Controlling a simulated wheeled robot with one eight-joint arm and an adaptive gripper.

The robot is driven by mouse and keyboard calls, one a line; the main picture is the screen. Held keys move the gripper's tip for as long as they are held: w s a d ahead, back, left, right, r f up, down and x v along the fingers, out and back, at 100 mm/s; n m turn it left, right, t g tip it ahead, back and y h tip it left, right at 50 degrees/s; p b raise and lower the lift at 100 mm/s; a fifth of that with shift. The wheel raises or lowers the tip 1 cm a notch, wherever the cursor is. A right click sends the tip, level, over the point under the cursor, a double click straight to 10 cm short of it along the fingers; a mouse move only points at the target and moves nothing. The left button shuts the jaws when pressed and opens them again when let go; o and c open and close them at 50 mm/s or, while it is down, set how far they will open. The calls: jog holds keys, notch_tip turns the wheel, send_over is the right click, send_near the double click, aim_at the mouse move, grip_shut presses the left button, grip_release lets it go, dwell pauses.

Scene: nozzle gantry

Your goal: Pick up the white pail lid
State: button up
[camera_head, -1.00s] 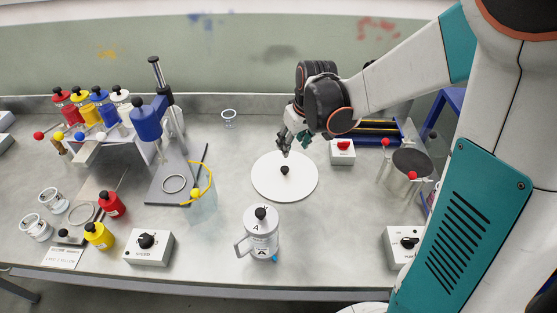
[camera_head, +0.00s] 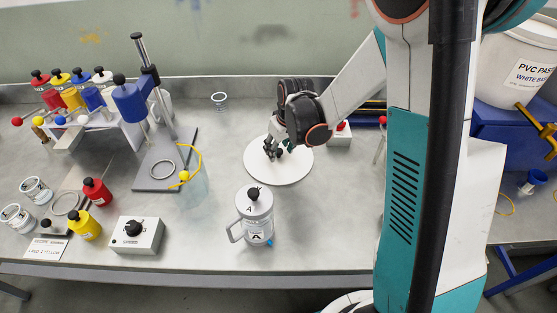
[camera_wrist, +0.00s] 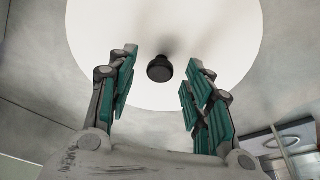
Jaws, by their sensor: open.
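The white pail lid (camera_head: 277,173) is a flat white disc lying on the grey bench in the head view. In the wrist view the lid (camera_wrist: 230,35) fills the upper middle, with a black knob (camera_wrist: 160,68) at its centre. In the head view my gripper (camera_head: 275,150) is over the middle of the lid and hides the knob. I cannot tell the exact height of the fingertips above the lid.
A white lidded jug (camera_head: 257,222) stands in front of the lid. A box with a red button (camera_head: 341,135) stands to the right of the lid. A large white pail (camera_head: 515,65) is at far right.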

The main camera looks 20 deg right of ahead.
jog(key=shift+w+f, duration=0.1)
jog(key=shift+f, duration=0.25)
jog(key=shift+r, duration=0.1)
grip_shut()
